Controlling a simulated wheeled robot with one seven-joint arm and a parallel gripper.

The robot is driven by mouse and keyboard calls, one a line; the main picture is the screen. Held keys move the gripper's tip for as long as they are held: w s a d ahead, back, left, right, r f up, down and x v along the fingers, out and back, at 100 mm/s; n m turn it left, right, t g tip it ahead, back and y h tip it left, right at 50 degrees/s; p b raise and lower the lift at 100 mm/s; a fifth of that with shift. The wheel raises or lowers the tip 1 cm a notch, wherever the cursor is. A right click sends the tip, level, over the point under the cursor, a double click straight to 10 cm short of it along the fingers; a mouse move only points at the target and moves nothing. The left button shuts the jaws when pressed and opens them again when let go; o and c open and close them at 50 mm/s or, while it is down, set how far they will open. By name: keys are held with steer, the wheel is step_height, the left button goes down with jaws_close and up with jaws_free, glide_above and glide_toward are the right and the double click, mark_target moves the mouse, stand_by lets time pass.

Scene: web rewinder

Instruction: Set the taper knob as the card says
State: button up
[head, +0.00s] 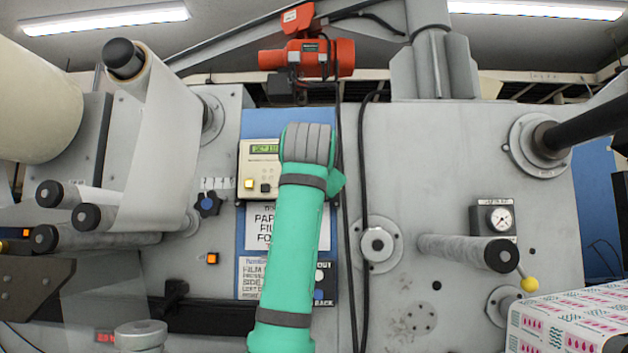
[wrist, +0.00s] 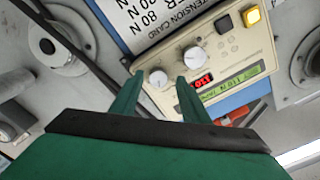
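The cream control panel (wrist: 222,60) appears upside down in the wrist view, with a small white knob (wrist: 158,78), a larger white knob (wrist: 194,57), a red number display (wrist: 202,80) and a green text display. Which knob is the taper knob I cannot read. My gripper (wrist: 160,76) is open, its green fingers on either side of the small knob; whether they touch it I cannot tell. The tension card (wrist: 145,20) is partly in view, upside down. In the head view my arm covers much of the panel (head: 246,158) and card (head: 258,222), and my gripper is hidden.
In the head view, a blue star knob (head: 208,204) is left of the card. Black cables (head: 350,230) hang just right of my arm. Rollers (head: 465,249) stick out on both sides.

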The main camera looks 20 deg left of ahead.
steer(key=shift+d, duration=0.1)
steer(key=v, duration=1)
steer(key=shift+s, duration=0.35)
